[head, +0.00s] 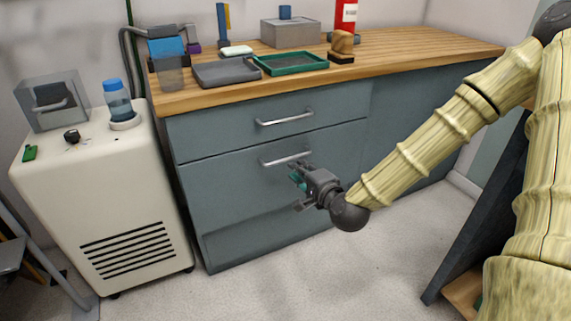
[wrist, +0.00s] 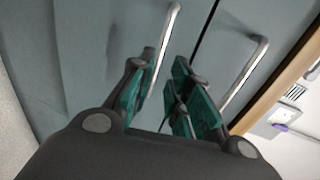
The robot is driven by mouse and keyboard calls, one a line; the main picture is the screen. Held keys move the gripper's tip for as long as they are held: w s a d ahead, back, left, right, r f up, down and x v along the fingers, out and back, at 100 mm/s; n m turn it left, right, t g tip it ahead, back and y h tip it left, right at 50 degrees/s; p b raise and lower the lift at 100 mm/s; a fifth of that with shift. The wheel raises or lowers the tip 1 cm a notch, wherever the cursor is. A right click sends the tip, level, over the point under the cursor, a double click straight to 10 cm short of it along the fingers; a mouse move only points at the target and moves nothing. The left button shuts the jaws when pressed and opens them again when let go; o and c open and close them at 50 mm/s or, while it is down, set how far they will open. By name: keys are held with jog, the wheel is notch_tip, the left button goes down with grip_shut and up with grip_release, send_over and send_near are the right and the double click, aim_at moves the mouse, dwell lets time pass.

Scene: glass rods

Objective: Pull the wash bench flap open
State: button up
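The wash bench (head: 250,195) is a blue-grey cabinet with a wooden top. Its lower front panel, the flap (head: 235,185), looks flush and shut, with a silver bar handle (head: 285,159) near its top edge. My gripper (head: 298,174) is just in front of and below this handle. In the wrist view, my gripper (wrist: 163,85) is open, its green-padded fingers apart. The flap handle (wrist: 170,40) runs past the left finger, its near end showing in the gap between the fingers. I cannot tell whether they touch.
A drawer with its own bar handle (head: 285,118) is above the flap. A white wheeled unit (head: 100,190) stands close at the left. Trays, including a green tray (head: 290,63), lie on the bench top. The floor in front (head: 280,270) is clear.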

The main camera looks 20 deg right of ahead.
aim_at(285, 160)
jog(key=shift+b+x, duration=1.7)
jog(key=shift+x, duration=3)
grip_shut()
